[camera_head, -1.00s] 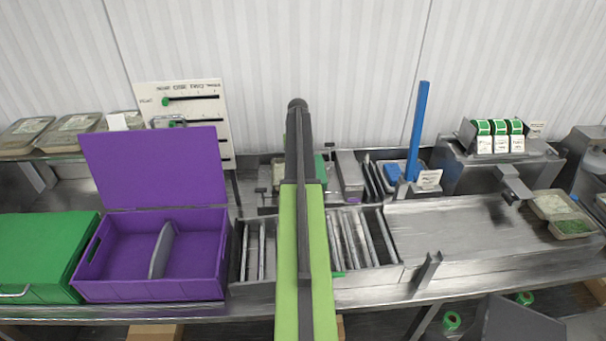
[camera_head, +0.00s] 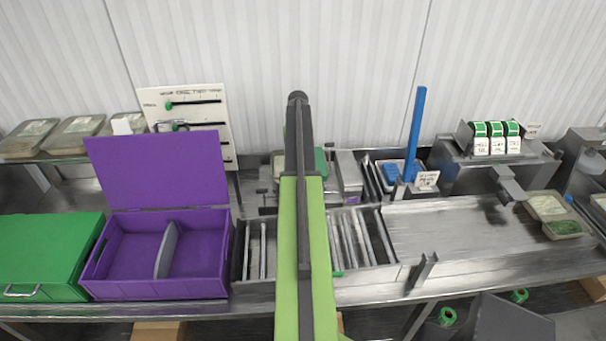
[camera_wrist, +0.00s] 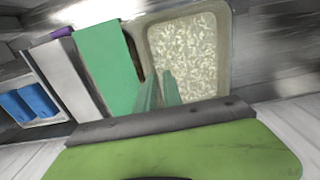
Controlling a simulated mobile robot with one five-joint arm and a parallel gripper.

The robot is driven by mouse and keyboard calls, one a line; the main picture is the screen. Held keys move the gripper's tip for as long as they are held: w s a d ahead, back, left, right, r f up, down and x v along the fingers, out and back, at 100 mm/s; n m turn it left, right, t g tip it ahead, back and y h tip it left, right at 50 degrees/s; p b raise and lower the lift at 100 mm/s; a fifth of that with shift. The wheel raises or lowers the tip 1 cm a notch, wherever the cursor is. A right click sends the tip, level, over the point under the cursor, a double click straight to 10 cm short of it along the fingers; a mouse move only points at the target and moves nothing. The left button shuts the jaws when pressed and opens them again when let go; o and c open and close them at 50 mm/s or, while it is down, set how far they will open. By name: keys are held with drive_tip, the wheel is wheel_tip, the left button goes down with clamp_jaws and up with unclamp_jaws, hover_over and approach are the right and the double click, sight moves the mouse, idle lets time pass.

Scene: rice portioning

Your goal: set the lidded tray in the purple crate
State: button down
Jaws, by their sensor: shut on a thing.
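The lidded tray (camera_wrist: 185,55) shows in the wrist view, pale with white grains under a clear cover. My gripper (camera_wrist: 158,88) has translucent green fingers close together at the tray's near left rim, shut on it. In the head view my arm hides the gripper and most of the tray; a pale bit shows just left of the arm. The purple crate (camera_head: 155,290) stands left of my arm with its lid (camera_head: 160,168) raised at the back. A grey divider (camera_head: 166,250) splits it into two compartments, both empty.
A closed green crate (camera_head: 45,255) stands left of the purple one. A slotted metal rack (camera_head: 360,240) lies right of it. A green board (camera_wrist: 105,65) is beside the tray. A blue upright (camera_head: 415,135) stands at the back right. The bench top (camera_head: 450,230) right of the rack is clear.

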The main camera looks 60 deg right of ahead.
wheel_tip(320, 180, up, 8)
drive_tip(key=p, duration=0.7)
drive_tip(key=shift+r, duration=0.2)
